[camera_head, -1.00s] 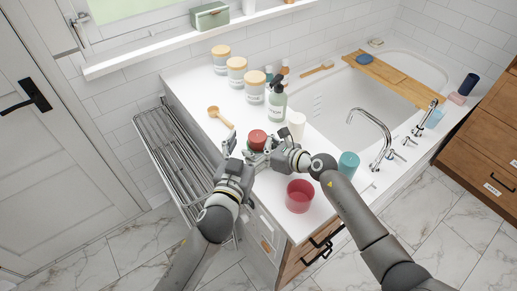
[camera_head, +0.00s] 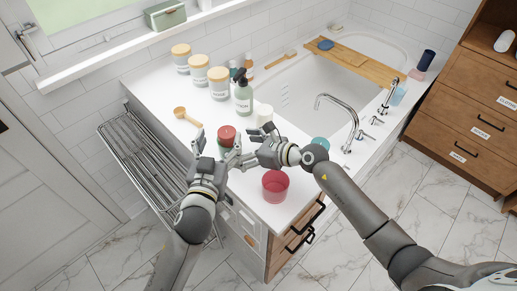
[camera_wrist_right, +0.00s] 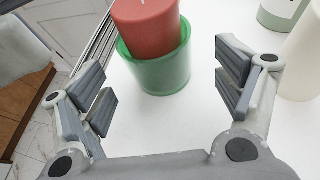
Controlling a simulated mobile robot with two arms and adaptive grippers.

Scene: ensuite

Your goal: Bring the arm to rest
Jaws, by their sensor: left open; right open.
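A red candle (camera_head: 227,132) sits in a green glass holder (camera_head: 224,150) on the white counter. In the right wrist view the candle (camera_wrist_right: 146,25) and the green holder (camera_wrist_right: 160,68) stand upright ahead of the open fingers. My left gripper (camera_head: 216,151) is open, in front of the candle in the head view, and nothing shows in it. My right gripper (camera_head: 249,150) is open to the right of the candle. In its wrist view (camera_wrist_right: 165,90) the space between its fingers is empty. Part of the green holder is hidden behind my left gripper in the head view.
A red cup (camera_head: 275,186) stands close below my right arm. A white candle (camera_head: 264,115), a green pump bottle (camera_head: 243,95) and several jars (camera_head: 219,83) stand behind.

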